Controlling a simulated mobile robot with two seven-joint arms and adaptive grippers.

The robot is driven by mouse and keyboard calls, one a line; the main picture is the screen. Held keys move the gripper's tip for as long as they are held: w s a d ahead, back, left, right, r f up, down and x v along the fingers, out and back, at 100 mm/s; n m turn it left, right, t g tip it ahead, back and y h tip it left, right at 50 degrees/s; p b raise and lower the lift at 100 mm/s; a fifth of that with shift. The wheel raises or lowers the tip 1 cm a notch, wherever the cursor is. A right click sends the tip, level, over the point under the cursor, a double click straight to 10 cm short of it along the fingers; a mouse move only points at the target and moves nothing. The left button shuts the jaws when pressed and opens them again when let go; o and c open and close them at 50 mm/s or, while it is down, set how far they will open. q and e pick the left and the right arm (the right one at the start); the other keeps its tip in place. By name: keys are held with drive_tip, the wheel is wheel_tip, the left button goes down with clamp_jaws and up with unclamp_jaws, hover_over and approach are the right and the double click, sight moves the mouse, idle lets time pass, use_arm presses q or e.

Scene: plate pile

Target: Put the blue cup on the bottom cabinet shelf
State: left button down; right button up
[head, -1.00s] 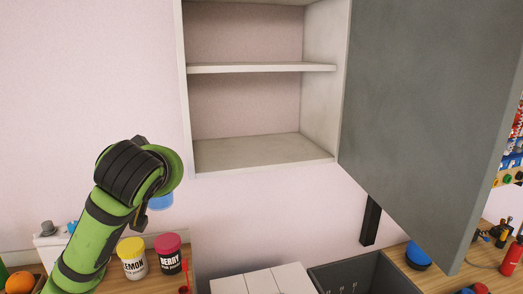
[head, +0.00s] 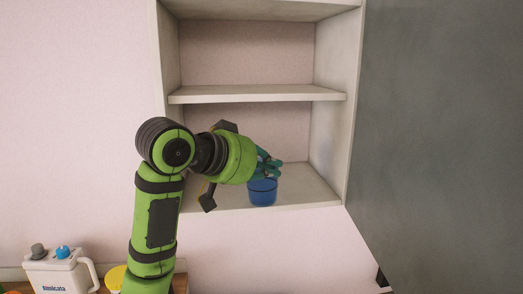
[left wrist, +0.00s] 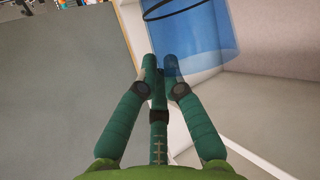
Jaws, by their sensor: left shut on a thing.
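The blue cup (head: 263,192) is upright at the bottom cabinet shelf (head: 308,188), near its front edge. I cannot tell whether its base touches the shelf. My left gripper (head: 268,167) reaches in from the left and is shut on the cup's rim. In the left wrist view the see-through blue cup (left wrist: 197,42) is at the top, with the fingertips of my left gripper (left wrist: 163,68) together at its wall. My left arm hides the left part of the bottom shelf. My right gripper is not in view.
The middle shelf board (head: 258,94) runs above the arm. The large grey cabinet door (head: 440,150) stands open on the right. A white jug (head: 62,272) and a yellow lid (head: 115,277) are low on the left. The visible right part of the bottom shelf is clear.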

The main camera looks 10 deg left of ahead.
use_arm(q)
drive_tip(key=w, duration=0.2)
drive_tip(key=w+a+p, duration=0.1)
drive_tip(key=w, duration=0.1)
drive_tip(key=shift+w+a, duration=0.15)
drive_tip(key=shift+w, duration=0.15)
drive_tip(key=w+p, duration=0.1)
drive_tip(key=w+a+f+p, duration=0.1)
drive_tip(key=w, duration=0.1)
drive_tip(key=w+a+p, duration=0.1)
drive_tip(key=w+p, duration=0.1)
drive_tip(key=shift+w+f, duration=0.15)
drive_tip(key=shift+f, duration=0.25)
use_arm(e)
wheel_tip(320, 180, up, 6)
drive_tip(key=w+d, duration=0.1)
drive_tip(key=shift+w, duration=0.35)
